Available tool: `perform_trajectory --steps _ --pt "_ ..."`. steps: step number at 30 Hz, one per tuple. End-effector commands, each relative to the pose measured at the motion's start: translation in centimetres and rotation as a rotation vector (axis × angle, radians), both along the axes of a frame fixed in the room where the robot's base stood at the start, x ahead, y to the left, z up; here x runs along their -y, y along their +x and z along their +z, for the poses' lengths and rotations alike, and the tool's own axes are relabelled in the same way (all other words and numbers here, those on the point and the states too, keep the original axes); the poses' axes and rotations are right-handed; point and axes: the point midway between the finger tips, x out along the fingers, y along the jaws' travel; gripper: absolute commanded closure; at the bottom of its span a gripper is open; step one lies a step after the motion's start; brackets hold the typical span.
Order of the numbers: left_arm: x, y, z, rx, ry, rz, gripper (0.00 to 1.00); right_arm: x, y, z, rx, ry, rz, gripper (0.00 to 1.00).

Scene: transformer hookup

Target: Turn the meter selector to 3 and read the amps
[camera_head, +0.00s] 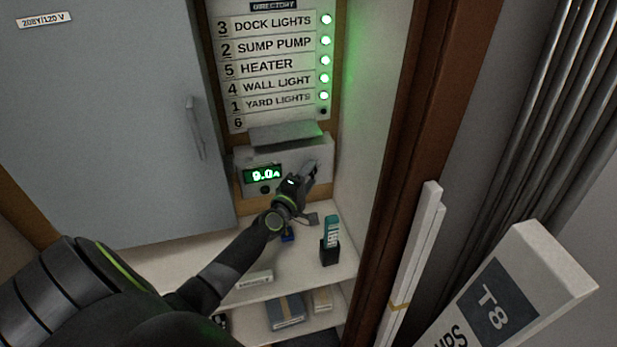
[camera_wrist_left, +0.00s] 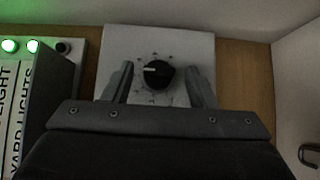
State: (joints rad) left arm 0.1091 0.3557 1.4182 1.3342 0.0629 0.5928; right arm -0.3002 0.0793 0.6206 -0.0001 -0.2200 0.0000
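The meter (camera_head: 252,190) is a pale box on the cabinet's back wall, below the directory. Its green display (camera_head: 263,174) reads 9.0 A. In the left wrist view the black selector knob (camera_wrist_left: 160,76) sits on the meter's pale face, ringed by small marks too small to read. Its white pointer line points to the left of that view. My left gripper (camera_head: 311,172) is at the meter's right side; in the wrist view its two fingers stand apart on either side of the knob, with gaps. My right gripper is in neither view.
The directory (camera_head: 275,68) lists circuits, with several green lamps lit and the one at 6 dark. A teal item stands in a black holder (camera_head: 330,251) on the shelf (camera_head: 342,270). A grey cabinet door (camera_head: 110,120) is at left, a T8 carton (camera_head: 510,300) at lower right.

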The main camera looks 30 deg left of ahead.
Motion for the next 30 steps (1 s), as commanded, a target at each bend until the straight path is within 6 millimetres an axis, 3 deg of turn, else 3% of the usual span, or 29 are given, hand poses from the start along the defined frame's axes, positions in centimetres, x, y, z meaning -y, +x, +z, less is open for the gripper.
perform_trajectory --steps 7,11,19,30 --pt "0.0 -0.1 0.1 0.002 0.0 0.0 0.48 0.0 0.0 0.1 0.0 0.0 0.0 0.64" --pt "0.1 -1.2 0.1 0.0 0.0 0.001 0.48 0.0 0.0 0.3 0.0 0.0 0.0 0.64" --pt "0.5 -6.4 0.1 -0.001 0.0 0.001 0.48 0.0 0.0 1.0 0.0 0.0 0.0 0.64" --pt "1.1 -14.0 -0.2 -0.001 0.001 0.001 0.48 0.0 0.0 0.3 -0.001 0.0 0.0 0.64"
